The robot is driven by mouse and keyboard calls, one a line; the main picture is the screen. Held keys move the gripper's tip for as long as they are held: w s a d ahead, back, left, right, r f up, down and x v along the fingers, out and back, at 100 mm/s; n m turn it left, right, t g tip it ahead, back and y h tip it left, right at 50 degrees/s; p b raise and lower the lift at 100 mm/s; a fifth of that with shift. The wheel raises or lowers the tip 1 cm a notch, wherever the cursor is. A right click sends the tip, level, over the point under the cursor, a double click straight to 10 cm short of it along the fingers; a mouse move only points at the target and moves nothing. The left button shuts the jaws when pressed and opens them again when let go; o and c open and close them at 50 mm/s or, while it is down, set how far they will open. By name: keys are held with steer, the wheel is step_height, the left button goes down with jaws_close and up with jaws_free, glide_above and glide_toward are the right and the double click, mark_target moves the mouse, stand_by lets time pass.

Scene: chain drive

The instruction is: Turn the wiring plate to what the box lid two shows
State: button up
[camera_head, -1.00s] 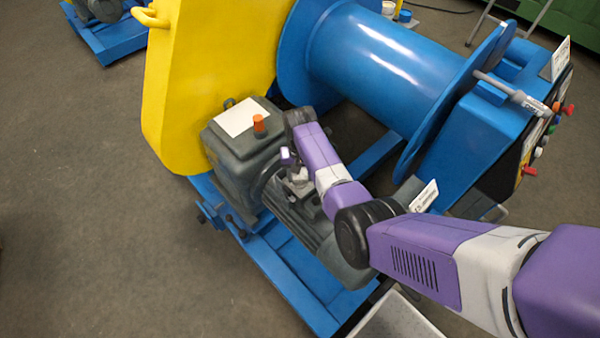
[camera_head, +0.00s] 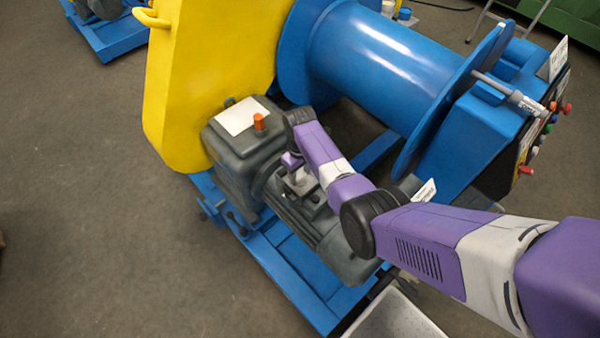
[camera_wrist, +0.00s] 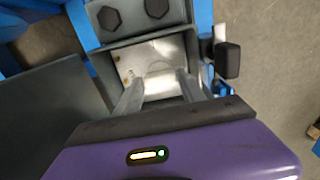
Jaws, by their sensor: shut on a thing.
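The grey motor (camera_head: 318,228) lies on the blue frame, with a small open terminal box (camera_head: 300,182) on top. In the wrist view I look down into the box, between grey walls. A pale metal wiring plate (camera_wrist: 160,78) is inside, with small brass-coloured studs at its left. My gripper (camera_wrist: 159,76) reaches into the box, its two fingers apart and shut on the plate. In the head view my gripper (camera_head: 297,175) points down at the box. The fingertips' contact is partly hidden. I cannot make out a box lid or its markings.
A gearbox with a white sheet (camera_head: 240,115) and an orange cap (camera_head: 259,121) stands left of my wrist. The yellow guard (camera_head: 205,85) and blue drum (camera_head: 380,55) rise behind. A grey tray (camera_head: 395,318) is at the front. Open floor (camera_head: 90,240) lies left.

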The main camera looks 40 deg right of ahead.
mark_target(300, 176)
stand_by(0.4)
steer(key=o, duration=1.4)
steer(key=shift+c, duration=0.2)
steer(key=shift+r+p, duration=0.8)
steer(key=shift+r, duration=3.1)
